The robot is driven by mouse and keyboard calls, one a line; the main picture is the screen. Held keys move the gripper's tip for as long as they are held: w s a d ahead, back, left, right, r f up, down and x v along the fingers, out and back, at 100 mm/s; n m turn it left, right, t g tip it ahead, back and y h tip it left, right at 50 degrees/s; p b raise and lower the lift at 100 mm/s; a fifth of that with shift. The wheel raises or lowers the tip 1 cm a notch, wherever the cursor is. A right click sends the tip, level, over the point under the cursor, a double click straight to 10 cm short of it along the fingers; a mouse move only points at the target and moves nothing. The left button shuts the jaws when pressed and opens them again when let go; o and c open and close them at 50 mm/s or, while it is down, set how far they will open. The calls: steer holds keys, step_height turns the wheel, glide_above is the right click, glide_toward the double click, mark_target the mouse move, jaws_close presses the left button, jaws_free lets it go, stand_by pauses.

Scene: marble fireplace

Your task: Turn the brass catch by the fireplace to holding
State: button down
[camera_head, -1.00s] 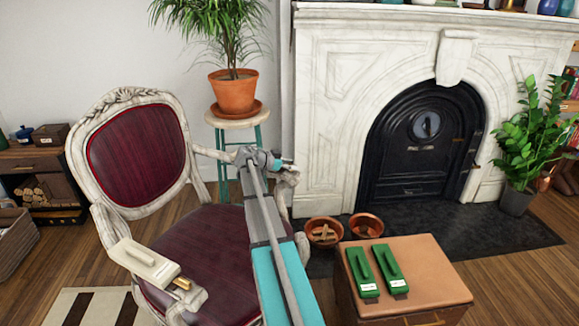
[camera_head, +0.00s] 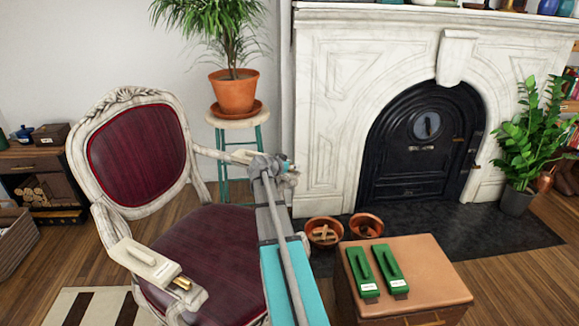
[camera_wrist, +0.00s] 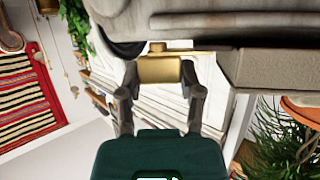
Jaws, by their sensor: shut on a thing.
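A brass catch (camera_wrist: 160,70) shows between my fingers in the wrist view, beside a long pale block (camera_wrist: 283,71). My gripper (camera_wrist: 161,80) is shut on the catch, one finger on each side. In the head view, my gripper (camera_head: 286,169) is at the front end of the armchair's right armrest, on the fireplace side. It and my arm hide the catch there. A pale block (camera_head: 243,156) shows on this armrest behind my wrist. The catch's exact turn cannot be read.
The armchair's left armrest bears a similar pale block (camera_head: 146,257) with a brass piece (camera_head: 182,283). A brown-topped cabinet (camera_head: 430,270) with two green handled blocks stands at front right. Two terracotta bowls (camera_head: 323,231) stand near the marble fireplace (camera_head: 345,120). A plant stand (camera_head: 235,120) is behind the armrest.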

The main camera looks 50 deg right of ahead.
steer(key=shift+w+d+n+t, duration=0.1)
steer(key=shift+w+n+t, duration=0.05)
steer(key=shift+n+t, duration=1.05)
steer(key=shift+y, duration=0.3)
steer(key=shift+c, duration=1.6)
jaws_free()
steer(key=shift+o, duration=0.4)
